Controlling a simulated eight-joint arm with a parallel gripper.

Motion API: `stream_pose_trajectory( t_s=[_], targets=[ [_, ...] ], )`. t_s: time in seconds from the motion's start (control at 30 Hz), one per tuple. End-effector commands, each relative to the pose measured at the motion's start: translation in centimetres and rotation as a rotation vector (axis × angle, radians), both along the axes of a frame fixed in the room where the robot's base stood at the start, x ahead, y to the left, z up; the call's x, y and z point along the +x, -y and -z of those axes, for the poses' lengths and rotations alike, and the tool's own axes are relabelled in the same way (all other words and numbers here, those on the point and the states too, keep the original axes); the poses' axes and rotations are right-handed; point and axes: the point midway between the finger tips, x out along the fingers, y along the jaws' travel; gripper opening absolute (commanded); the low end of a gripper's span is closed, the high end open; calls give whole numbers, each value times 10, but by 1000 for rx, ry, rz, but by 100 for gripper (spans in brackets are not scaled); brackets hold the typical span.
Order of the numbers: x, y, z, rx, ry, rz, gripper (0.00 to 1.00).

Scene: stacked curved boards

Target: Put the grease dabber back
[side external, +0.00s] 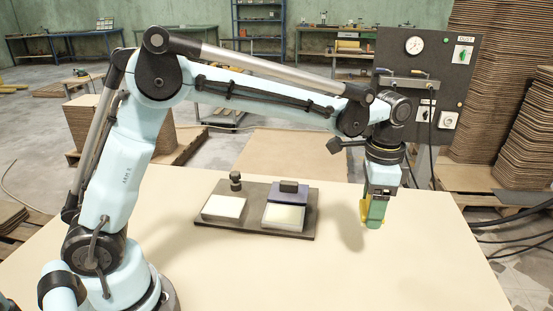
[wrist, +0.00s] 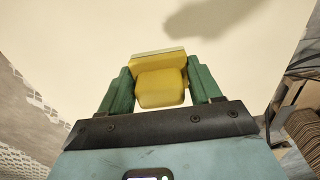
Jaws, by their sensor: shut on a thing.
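My gripper (side external: 376,212) has green fingers and hangs pointing down over the right side of the pale table. It is shut on a yellow block-like piece, which I take to be the grease dabber (wrist: 161,86). In the wrist view the piece sits between both fingers, with a paler flat edge at its far end. In the side view only a little yellow of it shows beside the fingers. A dark tray (side external: 252,210) lies left of my gripper, apart from it. It carries a white pad (side external: 224,207) and a pale pad (side external: 284,217).
A dark knob (side external: 235,181) stands behind the white pad, and a dark block (side external: 289,187) behind the pale pad. The table (side external: 330,280) is clear in front. A dark panel with a gauge (side external: 414,45) and stacked curved boards (side external: 500,100) stand behind at right.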

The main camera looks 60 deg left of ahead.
Motion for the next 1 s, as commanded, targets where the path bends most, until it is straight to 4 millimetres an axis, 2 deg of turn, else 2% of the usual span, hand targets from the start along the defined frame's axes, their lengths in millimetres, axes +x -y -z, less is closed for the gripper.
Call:
stream_pose_trajectory(
  t_s=[0.07,0.17,0.5,0.63,0.83,1.0],
  targets=[
    [2,3,3,0,0,8,30],
    [10,-6,11,0,0,7,30],
    [50,-65,53,0,0,6,30],
    [61,-81,64,0,0,8,30],
    [67,-89,73,0,0,10,30],
    [67,-89,96,0,0,10,30]
  ],
)
